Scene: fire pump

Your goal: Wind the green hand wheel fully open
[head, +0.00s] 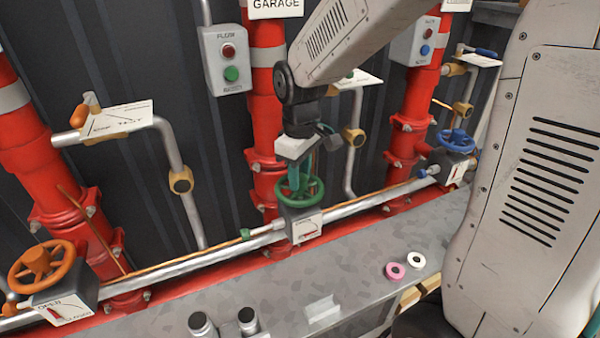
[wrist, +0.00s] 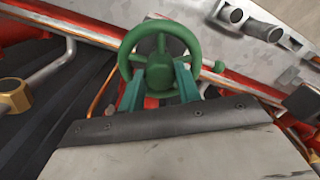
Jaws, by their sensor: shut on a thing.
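The green hand wheel (head: 301,191) sits on a valve box in the middle of the head view, on the grey pipe. It also shows in the wrist view (wrist: 160,41), with its rim, spokes and hub visible. My gripper (head: 299,178) reaches down from above onto the wheel. In the wrist view, my gripper's two green fingers (wrist: 160,82) reach to the near part of the wheel, one each side of the hub. The fingers are shut on the wheel; the exact contact is partly hidden. A white plate with a red pointer (head: 307,229) is on the valve box's front.
An orange hand wheel (head: 42,262) stands at left and a blue one (head: 456,141) at right. Red vertical pipes rise behind. A pink ring (head: 395,271) and a white ring (head: 416,260) lie on the grey bench (head: 360,265), with metal cylinders (head: 201,325) at its front.

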